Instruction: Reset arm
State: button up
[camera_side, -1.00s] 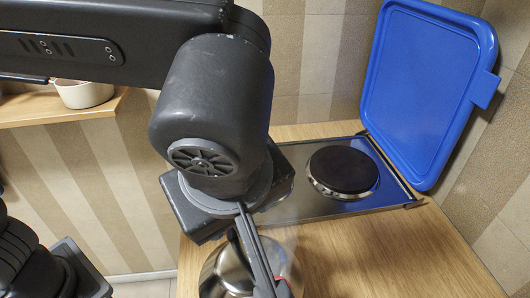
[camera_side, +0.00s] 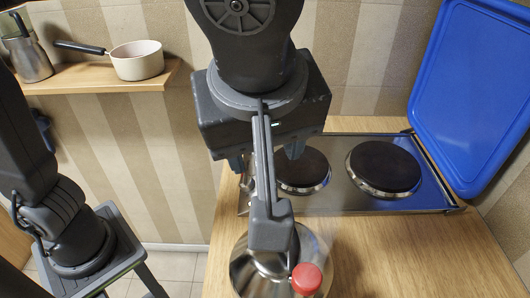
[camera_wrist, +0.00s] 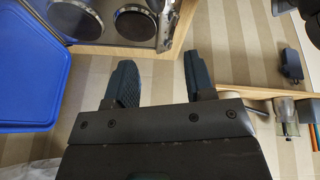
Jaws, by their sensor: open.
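The blue hob lid (camera_side: 475,90) stands raised, tilted back at the right of the hob (camera_side: 330,207). Its corner and edge show at the left of the wrist view (camera_wrist: 28,70). Two dark burners, the right one (camera_side: 383,168) fully in view, are uncovered. My gripper partly hides the left burner (camera_side: 303,172).
A shiny metal kettle with a red knob (camera_side: 306,279) stands on the wooden counter (camera_side: 400,255) below my gripper, partly hidden. The counter's right front is clear.

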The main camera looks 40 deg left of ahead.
jog(key=a+f+m+h, duration=0.1)
jog(key=a+f+m, duration=0.2)
jog(key=a, duration=0.5)
jog(key=s+a+f+m+t, duration=0.1)
jog(key=a+f+m, duration=0.2)
jog(key=a+m, duration=0.2)
jog(key=s+a+f+m+t+h, duration=0.1)
jog(key=a+f+m, duration=0.2)
jog(key=a, duration=0.8)
jog(key=shift+s+f+m+h, duration=0.15)
jog(key=shift+f+m+h, duration=0.2)
jog(key=shift+m, duration=0.15)
